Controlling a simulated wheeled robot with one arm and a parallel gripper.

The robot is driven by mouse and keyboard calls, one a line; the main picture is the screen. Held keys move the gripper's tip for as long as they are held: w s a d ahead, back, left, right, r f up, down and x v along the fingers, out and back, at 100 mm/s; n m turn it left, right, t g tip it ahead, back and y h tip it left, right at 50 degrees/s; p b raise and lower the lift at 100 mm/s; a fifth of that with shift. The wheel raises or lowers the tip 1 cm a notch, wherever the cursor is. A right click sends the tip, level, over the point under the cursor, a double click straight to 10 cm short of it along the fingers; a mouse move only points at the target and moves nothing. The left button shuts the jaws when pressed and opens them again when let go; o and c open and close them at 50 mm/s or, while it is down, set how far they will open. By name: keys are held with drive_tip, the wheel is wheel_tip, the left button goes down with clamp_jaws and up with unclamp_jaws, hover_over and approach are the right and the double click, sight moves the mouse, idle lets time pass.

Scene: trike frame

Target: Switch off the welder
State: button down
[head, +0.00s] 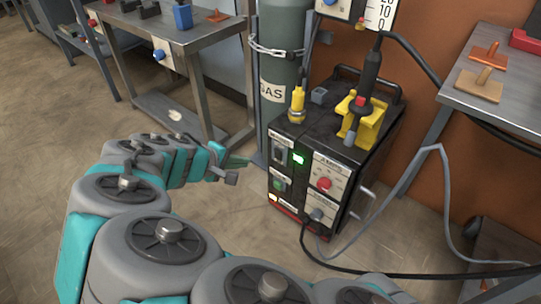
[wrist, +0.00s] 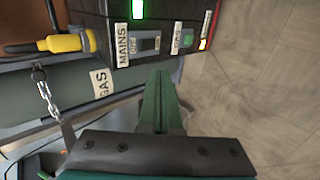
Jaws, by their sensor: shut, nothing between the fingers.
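The welder (head: 368,158) is a black box with a control panel on its front. The panel carries a MAINS rocker switch (wrist: 145,43), a lit green display (head: 298,158), a green button (head: 279,184), a red AMPS knob (head: 324,184) and a glowing lamp (head: 273,198). In the wrist view the green display (wrist: 138,9), green button (wrist: 188,38) and lamp (wrist: 203,44) also show. My gripper (head: 243,162) is just left of the panel; its green fingers (wrist: 161,75) are shut and empty, pointing towards the switch area. I cannot tell whether they touch the panel.
A chained gas cylinder (head: 281,60) stands left of the welder. A yellow torch holder (head: 360,118) sits on top. A workbench (head: 190,38) is at the back left, another table (head: 500,85) at the right. Cables run in front at the lower right.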

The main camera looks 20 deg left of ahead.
approach(277, 153)
drive_tip(key=x, duration=0.3)
drive_tip(key=b+x, duration=0.1)
drive_tip(key=x, duration=0.1)
drive_tip(key=shift+s+f, duration=0.15)
drive_tip(key=shift+f, duration=0.4)
drive_tip(key=shift+w+d+r, duration=0.1)
drive_tip(key=shift+w+d, duration=0.05)
drive_tip(key=shift+w, duration=0.3)
drive_tip(key=shift+w+d+r+g+p, duration=0.1)
drive_tip(key=shift+w+r+g+p, duration=0.2)
drive_tip(key=shift+p, duration=0.6)
drive_tip(key=shift+f, duration=0.2)
